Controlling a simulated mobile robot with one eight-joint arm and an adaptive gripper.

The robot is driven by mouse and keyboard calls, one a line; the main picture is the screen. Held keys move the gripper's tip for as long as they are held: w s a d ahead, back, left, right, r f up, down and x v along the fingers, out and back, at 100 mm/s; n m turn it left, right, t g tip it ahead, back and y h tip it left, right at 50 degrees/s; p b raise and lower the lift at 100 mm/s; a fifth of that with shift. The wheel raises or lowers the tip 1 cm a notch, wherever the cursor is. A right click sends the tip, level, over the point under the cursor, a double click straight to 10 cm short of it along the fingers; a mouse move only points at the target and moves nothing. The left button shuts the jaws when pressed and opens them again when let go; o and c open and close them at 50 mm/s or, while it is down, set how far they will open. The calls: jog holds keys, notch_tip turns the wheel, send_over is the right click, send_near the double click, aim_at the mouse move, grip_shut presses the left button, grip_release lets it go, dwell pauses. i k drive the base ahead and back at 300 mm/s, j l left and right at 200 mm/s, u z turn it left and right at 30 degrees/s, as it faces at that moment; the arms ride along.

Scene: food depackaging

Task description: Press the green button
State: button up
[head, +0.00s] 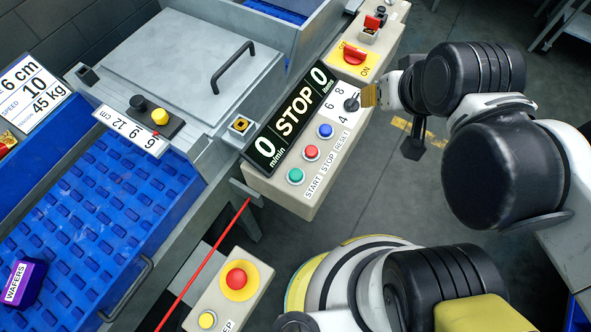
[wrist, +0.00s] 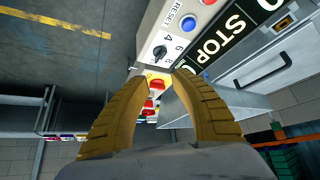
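The green button (head: 295,176) is the lowest of a column of three on the grey control box, beside the word START. The red stop button (head: 311,153) and blue reset button (head: 325,131) lie above it. My gripper (head: 368,95) is up and to the right of the green button, near the black dial (head: 351,104).
A STOP display (head: 295,115) runs along the buttons. A red rotary switch (head: 355,55) is above the dial. A red emergency button (head: 236,279) on a yellow plate is lower left. A blue conveyor (head: 95,225) with a purple wafers pack (head: 24,282) lies left.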

aim_at(294, 175)
jog(key=k+j+z, duration=0.3)
jog(key=j, duration=0.35)
jog(key=k+j+z, duration=0.25)
jog(key=k+j, duration=0.15)
jog(key=j, duration=0.15)
jog(key=k+j+z, duration=0.3)
jog(key=k+j, duration=0.15)
